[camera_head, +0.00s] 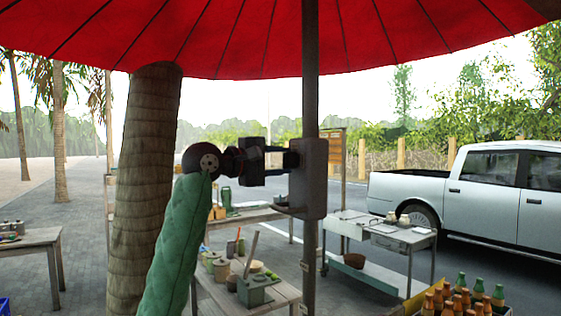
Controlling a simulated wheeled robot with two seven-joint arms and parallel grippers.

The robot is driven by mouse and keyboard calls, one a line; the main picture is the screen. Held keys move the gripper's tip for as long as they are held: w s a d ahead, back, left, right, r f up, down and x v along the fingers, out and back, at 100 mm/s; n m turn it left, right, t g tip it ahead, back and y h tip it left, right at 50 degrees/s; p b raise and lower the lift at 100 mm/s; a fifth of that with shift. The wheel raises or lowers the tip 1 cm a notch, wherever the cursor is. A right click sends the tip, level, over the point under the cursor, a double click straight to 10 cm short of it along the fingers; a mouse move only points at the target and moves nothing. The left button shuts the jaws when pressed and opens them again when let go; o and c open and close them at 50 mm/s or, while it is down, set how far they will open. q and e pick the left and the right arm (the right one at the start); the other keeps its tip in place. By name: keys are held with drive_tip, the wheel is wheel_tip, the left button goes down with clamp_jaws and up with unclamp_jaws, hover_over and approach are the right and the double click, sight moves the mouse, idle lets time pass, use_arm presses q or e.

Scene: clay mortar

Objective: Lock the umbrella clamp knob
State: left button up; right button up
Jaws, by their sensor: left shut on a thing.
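The umbrella has a red canopy (235,40) overhead and a dark upright pole (310,75). A grey-brown box-shaped clamp (314,180) sits around the pole at mid height. My left arm comes up from below in a green sleeve. My left gripper (290,159) points right and is shut at the clamp's left side, on the clamp knob. The knob itself is mostly hidden by the dark fingers, so its turn cannot be told. My right gripper is not in view.
A thick palm trunk (146,150) stands left behind my arm. Low tables (255,300) with pots and jars stand behind the pole. A metal table (400,238) and a crate of bottles (465,300) are at right, with a white pickup (480,195) beyond.

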sight(285, 161)
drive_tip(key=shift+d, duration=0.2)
use_arm(q)
drive_tip(key=o, duration=0.8)
drive_tip(key=shift+c, duration=0.2)
drive_tip(key=shift+o, duration=1.1)
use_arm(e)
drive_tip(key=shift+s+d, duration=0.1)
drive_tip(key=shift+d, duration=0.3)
use_arm(q)
drive_tip(key=shift+s+a+f+b, duration=0.15)
drive_tip(key=shift+s+a+b, duration=0.1)
drive_tip(key=shift+a+b, duration=0.2)
drive_tip(key=shift+b+v, duration=0.55)
drive_tip(key=shift+v, duration=0.55)
drive_tip(key=shift+b+v, duration=0.95)
drive_tip(key=shift+v, duration=1.3)
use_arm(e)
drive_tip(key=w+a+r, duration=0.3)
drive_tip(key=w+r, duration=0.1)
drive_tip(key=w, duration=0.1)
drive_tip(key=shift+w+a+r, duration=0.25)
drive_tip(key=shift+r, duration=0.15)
